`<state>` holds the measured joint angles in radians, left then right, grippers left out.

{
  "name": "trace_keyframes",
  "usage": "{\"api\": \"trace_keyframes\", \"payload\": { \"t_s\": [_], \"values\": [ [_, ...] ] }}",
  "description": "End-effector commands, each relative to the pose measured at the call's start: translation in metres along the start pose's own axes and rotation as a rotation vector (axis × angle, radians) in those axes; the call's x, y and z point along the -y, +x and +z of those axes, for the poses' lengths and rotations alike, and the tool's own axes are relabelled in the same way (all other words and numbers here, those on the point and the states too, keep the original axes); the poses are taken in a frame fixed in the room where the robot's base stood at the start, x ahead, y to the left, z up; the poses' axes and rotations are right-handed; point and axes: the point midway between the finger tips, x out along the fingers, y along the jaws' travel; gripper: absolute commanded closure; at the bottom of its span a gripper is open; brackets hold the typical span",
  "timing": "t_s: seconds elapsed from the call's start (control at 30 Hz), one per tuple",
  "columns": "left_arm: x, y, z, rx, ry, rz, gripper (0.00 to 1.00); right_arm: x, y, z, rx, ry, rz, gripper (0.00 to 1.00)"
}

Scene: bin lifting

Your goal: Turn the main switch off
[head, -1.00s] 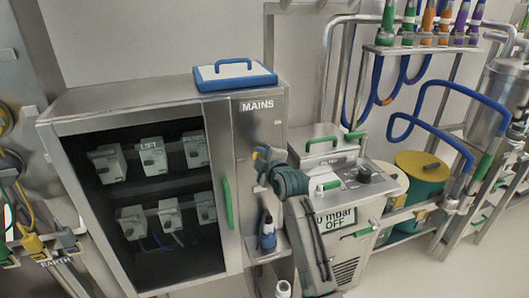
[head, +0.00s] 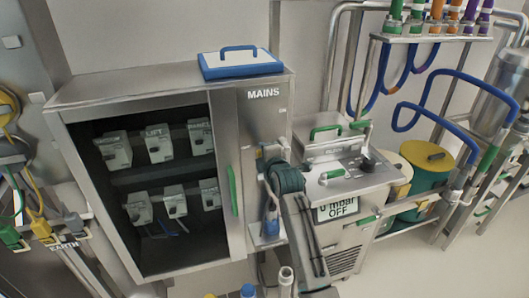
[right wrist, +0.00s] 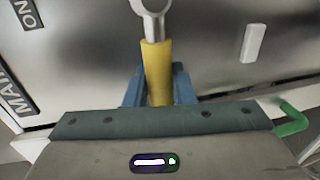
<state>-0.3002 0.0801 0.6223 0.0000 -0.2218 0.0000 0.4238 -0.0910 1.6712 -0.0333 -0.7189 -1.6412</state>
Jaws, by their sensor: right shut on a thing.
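A dark ON label (right wrist: 25,14) is on the panel at the upper left of the right wrist view. In the head view my right gripper (head: 268,154) is at the cabinet's right panel, and my wrist hides most of the switch. My left gripper is not in view.
The steel cabinet (head: 150,87) has a dark front with several grey switch boxes. A green handle (head: 233,190) is left of my right arm. A blue-rimmed case (head: 240,66) lies on top.

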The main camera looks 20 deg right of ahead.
Motion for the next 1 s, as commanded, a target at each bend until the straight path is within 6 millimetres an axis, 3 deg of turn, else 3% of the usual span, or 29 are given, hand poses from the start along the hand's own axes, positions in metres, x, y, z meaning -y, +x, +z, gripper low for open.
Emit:
{"api": "trace_keyframes", "payload": {
  "t_s": [0.17,0.2,0.3,0.67,0.77,1.0],
  "values": [
    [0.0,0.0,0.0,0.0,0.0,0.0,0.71,0.004,0.0,0.0,0.001,-0.004,-0.008,1.0],
    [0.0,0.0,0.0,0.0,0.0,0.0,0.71,0.004,0.0,0.0,0.001,-0.003,-0.008,0.76],
    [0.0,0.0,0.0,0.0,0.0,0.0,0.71,0.004,0.0,0.0,0.001,-0.003,-0.007,0.58],
    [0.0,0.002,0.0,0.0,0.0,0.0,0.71,0.002,-0.004,0.0,0.0,-0.001,-0.003,0.58],
    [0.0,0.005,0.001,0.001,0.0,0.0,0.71,0.003,-0.015,0.0,0.0,0.0,-0.001,0.58],
    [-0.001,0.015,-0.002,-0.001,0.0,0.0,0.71,0.004,-0.059,0.0,0.0,0.001,-0.002,0.58]
  ]
}}
